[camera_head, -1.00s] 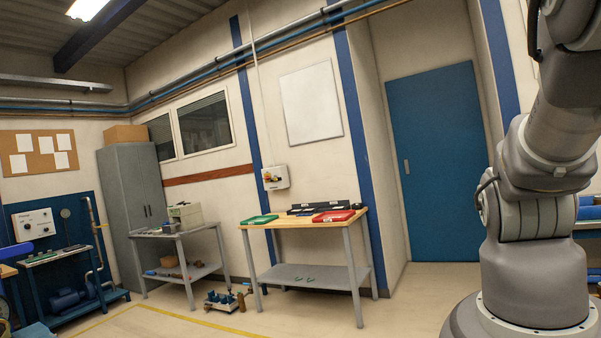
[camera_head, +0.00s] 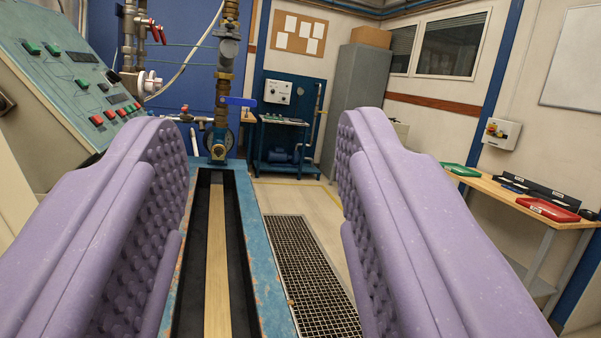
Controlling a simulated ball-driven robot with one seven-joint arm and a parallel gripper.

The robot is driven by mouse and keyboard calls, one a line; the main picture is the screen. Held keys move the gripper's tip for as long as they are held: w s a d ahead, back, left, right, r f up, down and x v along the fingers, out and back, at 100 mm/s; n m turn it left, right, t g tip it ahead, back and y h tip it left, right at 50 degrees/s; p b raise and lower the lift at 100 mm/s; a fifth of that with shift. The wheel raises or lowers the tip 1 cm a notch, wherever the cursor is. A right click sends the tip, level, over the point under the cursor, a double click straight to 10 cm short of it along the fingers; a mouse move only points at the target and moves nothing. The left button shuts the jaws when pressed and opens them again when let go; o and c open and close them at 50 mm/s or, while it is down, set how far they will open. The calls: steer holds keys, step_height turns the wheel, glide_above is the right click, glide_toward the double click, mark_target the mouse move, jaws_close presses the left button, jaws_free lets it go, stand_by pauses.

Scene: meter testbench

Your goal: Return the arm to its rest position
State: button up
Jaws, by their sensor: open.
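My gripper (camera_head: 262,150) shows as two purple padded fingers, one on each side of the view. The fingers are wide apart and nothing is between them. Beyond them lies the blue bench (camera_head: 262,290) with a dark channel and a pale strip (camera_head: 217,260) along it. At its far end stands a vertical pipe with a brass fitting (camera_head: 222,95) and a blue lever handle (camera_head: 239,101). The arm's links are out of view now.
A sloped control panel (camera_head: 70,75) with green and red buttons stands at the left. A floor grating (camera_head: 308,275) runs right of the bench. Open floor (camera_head: 305,200) lies between.

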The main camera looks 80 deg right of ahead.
steer(key=w+r+n+t+y+b, duration=0.1)
steer(key=w+r+t+y+b, duration=0.2)
steer(key=w+r+t+y, duration=0.45)
steer(key=w+r+n+t+y+b, duration=0.1)
steer(key=w+r+t+y+b, duration=0.2)
steer(key=w, duration=0.7)
step_height(320, 180, up, 10)
steer(key=s+a+n+t+y+b, duration=0.1)
steer(key=a+n+t+y+b, duration=0.3)
steer(key=y, duration=0.6)
steer(key=s+d+r+n+g+b, duration=0.1)
steer(key=s+d+r+n+g, duration=0.1)
steer(key=s, duration=0.6)
steer(key=s+d+r+n+g+b, duration=0.1)
steer(key=s+d+r+n+g, duration=0.2)
steer(key=s+d, duration=0.3)
steer(key=s+r+n+y, duration=0.1)
steer(key=s, duration=0.2)
steer(key=shift+s+r+n+b, duration=0.3)
steer(key=shift+r+b, duration=0.05)
